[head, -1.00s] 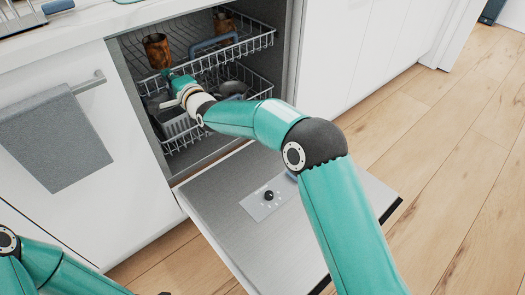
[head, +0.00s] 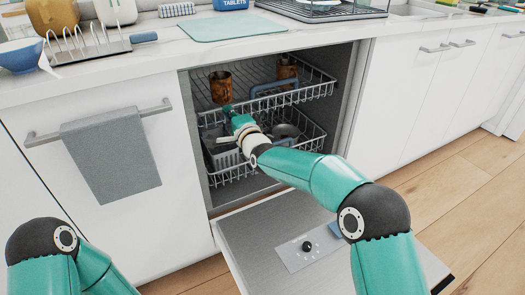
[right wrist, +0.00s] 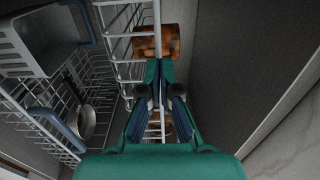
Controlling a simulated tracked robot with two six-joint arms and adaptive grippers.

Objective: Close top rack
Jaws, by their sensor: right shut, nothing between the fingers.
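The dishwasher's top rack (head: 312,93) is a grey wire basket, mostly inside the open cavity, its front at the opening. It holds a rust-brown cup (head: 220,87) at the left front and another brown cup (head: 287,69) farther back. My right gripper (head: 229,110) is at the rack's left front, just below the nearer cup. In the right wrist view its fingers (right wrist: 160,68) are shut and empty beside the rack wires (right wrist: 122,45), with a brown cup (right wrist: 157,42) beyond the tips. Exact contact is unclear. My left gripper is out of view.
The lower rack (head: 305,138) holds a grey basket (head: 222,155) and pans. The dishwasher door (head: 255,238) is folded down in front, below my right arm. A towel (head: 110,160) hangs at left; the counter (head: 165,58) runs above.

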